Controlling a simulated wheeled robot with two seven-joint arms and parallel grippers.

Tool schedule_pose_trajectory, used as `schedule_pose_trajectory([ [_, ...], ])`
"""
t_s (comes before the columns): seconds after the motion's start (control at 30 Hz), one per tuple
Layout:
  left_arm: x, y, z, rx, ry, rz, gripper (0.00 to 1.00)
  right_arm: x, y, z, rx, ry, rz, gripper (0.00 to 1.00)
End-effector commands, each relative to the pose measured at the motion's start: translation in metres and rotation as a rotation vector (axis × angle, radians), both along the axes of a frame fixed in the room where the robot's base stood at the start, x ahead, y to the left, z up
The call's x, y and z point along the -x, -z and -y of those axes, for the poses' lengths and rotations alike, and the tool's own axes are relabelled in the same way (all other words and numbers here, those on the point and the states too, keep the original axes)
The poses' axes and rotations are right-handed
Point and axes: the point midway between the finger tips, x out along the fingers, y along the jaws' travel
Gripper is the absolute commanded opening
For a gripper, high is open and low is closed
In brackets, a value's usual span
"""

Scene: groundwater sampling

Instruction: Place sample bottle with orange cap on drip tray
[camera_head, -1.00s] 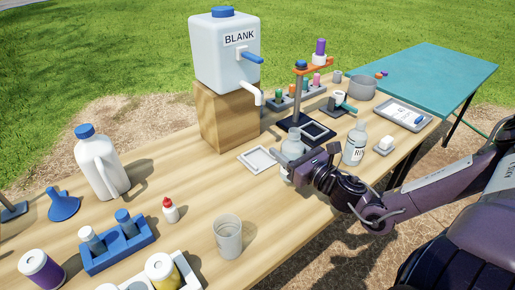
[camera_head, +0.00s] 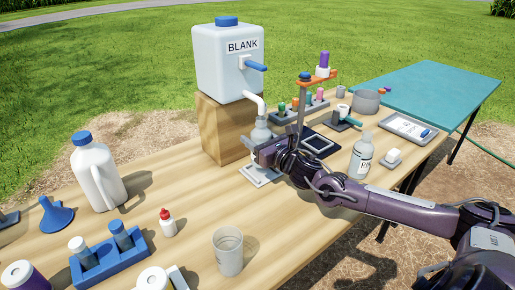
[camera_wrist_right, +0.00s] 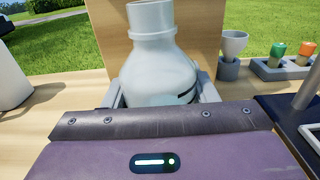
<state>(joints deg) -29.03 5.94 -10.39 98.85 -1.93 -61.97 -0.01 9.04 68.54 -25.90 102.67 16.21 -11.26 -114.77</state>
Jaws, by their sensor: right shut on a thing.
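My right gripper (camera_head: 264,151) is shut on a clear, whitish bottle (camera_head: 261,132). The bottle stands upright below the spout of the BLANK container, over or on the white square drip tray (camera_head: 256,179). I cannot tell whether its base touches the tray. In the right wrist view the bottle (camera_wrist_right: 160,75) sits between the gripper's fingers (camera_wrist_right: 160,98); its neck shows and no orange cap is seen on it. The gripper hides its lower part. My left gripper is not in view.
The BLANK container (camera_head: 222,68) stands on a wooden block (camera_head: 228,130) just behind the bottle, its spout (camera_head: 256,98) close above. A stand (camera_head: 303,105) is to the right, and a RINSE-type bottle (camera_head: 361,160) beyond my arm. A cup (camera_head: 228,252) is nearer; table between is clear.

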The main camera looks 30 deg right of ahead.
Motion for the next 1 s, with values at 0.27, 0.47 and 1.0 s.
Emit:
schedule_pose_trajectory([
  [0.27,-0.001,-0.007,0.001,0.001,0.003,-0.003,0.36,0.001,0.031,0.0,-0.001,0.0,0.001,0.22],
  [0.47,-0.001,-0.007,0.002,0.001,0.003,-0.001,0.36,0.001,0.031,0.0,0.0,0.0,0.001,0.22],
  [1.0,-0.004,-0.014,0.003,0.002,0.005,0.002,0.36,0.001,0.033,0.0,0.0,0.0,-0.001,0.74],
])
